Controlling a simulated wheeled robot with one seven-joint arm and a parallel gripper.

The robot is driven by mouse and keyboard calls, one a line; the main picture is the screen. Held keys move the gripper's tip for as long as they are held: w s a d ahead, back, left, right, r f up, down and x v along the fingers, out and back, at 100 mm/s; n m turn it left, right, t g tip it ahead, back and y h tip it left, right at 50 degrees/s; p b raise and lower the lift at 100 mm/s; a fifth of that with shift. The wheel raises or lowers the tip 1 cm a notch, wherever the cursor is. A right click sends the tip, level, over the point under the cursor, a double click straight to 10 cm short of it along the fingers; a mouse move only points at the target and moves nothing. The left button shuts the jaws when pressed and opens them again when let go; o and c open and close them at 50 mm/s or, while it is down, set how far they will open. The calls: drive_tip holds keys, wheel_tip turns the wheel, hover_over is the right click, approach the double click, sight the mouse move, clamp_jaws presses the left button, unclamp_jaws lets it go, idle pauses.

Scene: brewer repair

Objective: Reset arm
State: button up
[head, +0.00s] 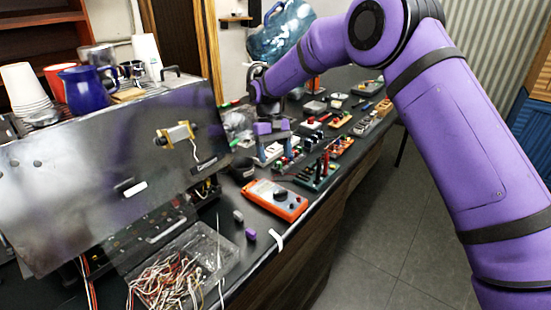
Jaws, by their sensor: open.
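My purple arm reaches in from the right and bends down over the dark bench. My gripper (274,150) hangs above the bench, beyond the orange multimeter. Its two fingers point down and stand apart, with nothing visible held between them. The orange multimeter (275,199) lies on the bench nearer to me than the gripper. The opened brewer (95,160), with a large metal panel, stands at the left.
Circuit boards and small parts (318,172) crowd the bench behind and right of the gripper. A clear tray (225,247) of wires lies in front. Cups (85,88) stand on the brewer. A water jug (281,32) is behind the arm. The floor (375,235) at right is clear.

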drive_tip(key=s+d+r+m+t+y, duration=0.1)
drive_tip(key=s+d+r+t, duration=0.1)
drive_tip(key=s+d+r, duration=0.65)
drive_tip(key=s+d+r+m+t, duration=0.15)
drive_tip(key=s+d+r, duration=0.35)
drive_tip(key=d+r, duration=0.7)
drive_tip(key=s+d+r+m+t, duration=0.1)
drive_tip(key=s+d+t, duration=0.2)
drive_tip(key=s, duration=0.9)
drive_tip(key=s+d+r+m+t, duration=0.1)
drive_tip(key=s+d+t, duration=0.2)
drive_tip(key=s+d, duration=0.4)
drive_tip(key=s, duration=0.6)
drive_tip(key=shift+s+d+r+y, duration=0.15)
drive_tip(key=shift+d+r+y, duration=0.05)
drive_tip(key=shift+d+y, duration=0.1)
